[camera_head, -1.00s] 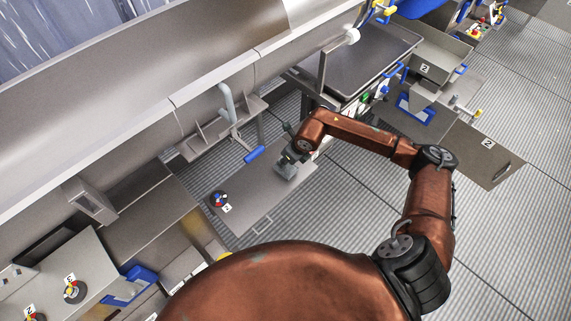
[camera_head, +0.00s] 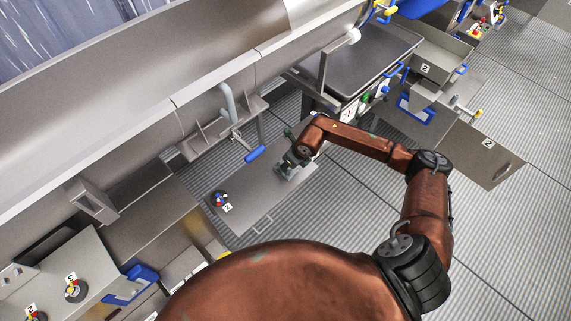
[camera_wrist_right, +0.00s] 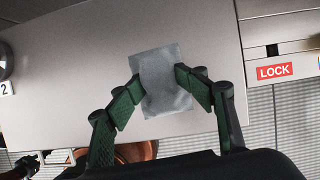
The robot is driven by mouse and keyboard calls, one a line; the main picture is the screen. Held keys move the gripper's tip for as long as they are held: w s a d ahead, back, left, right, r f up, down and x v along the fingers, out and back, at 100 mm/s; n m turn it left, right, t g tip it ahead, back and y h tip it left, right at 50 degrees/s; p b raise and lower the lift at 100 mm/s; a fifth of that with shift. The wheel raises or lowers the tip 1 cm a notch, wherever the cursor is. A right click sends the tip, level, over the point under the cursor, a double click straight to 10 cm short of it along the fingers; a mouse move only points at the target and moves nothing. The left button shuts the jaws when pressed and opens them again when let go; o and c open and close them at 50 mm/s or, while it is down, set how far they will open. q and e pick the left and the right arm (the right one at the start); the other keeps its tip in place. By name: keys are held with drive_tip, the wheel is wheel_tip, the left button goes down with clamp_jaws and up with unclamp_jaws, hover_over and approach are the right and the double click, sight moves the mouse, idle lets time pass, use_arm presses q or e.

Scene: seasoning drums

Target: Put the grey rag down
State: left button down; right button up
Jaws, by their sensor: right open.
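The grey rag (camera_wrist_right: 163,82) is a flat, creased, roughly rectangular cloth on the light grey panel (camera_wrist_right: 60,75). In the right wrist view, my right gripper (camera_wrist_right: 160,84) is open, with a green-padded finger on either side of the rag. The fingertips overlap its edges in the picture; I cannot tell whether they touch it. In the head view, my right gripper (camera_head: 289,168) is over the far right part of the panel (camera_head: 250,205) and hides much of the rag. My left gripper is not in view.
A round knob with a "2" label (camera_head: 220,199) sits on the panel's left part. A blue-handled lever (camera_head: 255,153) is close to the gripper's left. A "LOCK" label (camera_wrist_right: 275,71) is right of the panel. The panel's middle is clear.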

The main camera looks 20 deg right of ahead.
drive_tip(key=o, duration=0.4)
drive_tip(key=shift+r, duration=0.15)
drive_tip(key=v, duration=0.5)
drive_tip(key=b+v, duration=0.1)
drive_tip(key=v, duration=0.1)
drive_tip(key=shift+w+d+r, duration=0.15)
drive_tip(key=shift+d+r, duration=0.15)
drive_tip(key=shift+d, duration=0.1)
drive_tip(key=shift+a+f, duration=0.1)
